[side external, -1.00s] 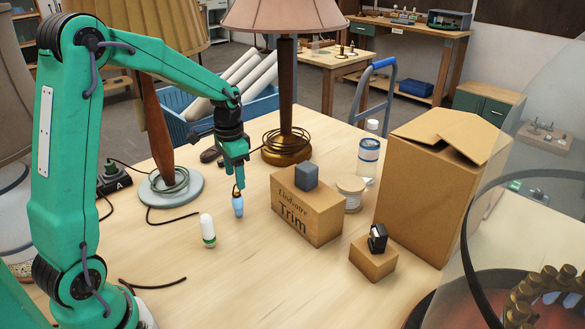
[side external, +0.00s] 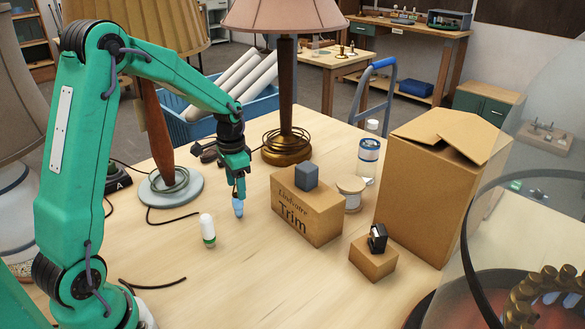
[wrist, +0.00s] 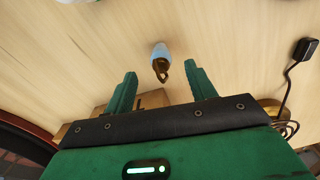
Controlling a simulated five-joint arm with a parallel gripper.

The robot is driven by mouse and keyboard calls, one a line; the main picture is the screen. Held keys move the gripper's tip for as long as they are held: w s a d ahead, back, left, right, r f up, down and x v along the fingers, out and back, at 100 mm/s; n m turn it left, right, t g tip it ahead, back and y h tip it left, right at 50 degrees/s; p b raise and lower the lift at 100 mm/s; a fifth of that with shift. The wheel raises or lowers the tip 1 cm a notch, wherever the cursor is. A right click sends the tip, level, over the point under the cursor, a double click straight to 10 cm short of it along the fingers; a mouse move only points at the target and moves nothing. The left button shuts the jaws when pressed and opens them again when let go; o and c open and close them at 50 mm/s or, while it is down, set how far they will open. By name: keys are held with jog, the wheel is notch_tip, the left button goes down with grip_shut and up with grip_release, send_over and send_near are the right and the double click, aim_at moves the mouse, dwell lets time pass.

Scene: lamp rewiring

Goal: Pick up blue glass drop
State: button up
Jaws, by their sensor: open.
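The blue glass drop (side external: 238,208) is pale blue with a brass loop at its top. It stands on the wooden table, left of the cardboard box marked "Trim". My gripper (side external: 239,188) is above it, pointing down, with the fingertips around the level of the loop. In the wrist view the drop (wrist: 160,54) lies beyond the fingertips, roughly midway between them, with its loop toward me. My gripper (wrist: 160,82) is open there, with nothing between the fingers. Contact with the drop cannot be made out.
The Trim box (side external: 307,208) with a grey block (side external: 306,177) on top stands close on the right. A lamp with a brass base (side external: 286,147) stands behind. The front table is mostly clear.

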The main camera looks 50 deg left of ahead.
jog(key=shift+a+f, duration=0.1)
jog(key=shift+f, duration=2.4)
jog(key=c, duration=1.1)
jog(key=shift+r, duration=0.2)
jog(key=shift+r, duration=0.5)
jog(key=r, duration=0.3)
jog(key=shift+d+r, duration=0.1)
jog(key=shift+d, duration=0.2)
jog(key=d+r, duration=0.2)
jog(key=d, duration=0.1)
jog(key=s+d+r, duration=0.1)
jog(key=d+r, duration=0.1)
jog(key=d, duration=0.2)
jog(key=s+d+r, duration=0.1)
jog(key=d+r, duration=0.1)
jog(key=d, duration=0.2)
jog(key=shift+s+r, duration=0.25)
jog(key=shift+a, duration=0.1)
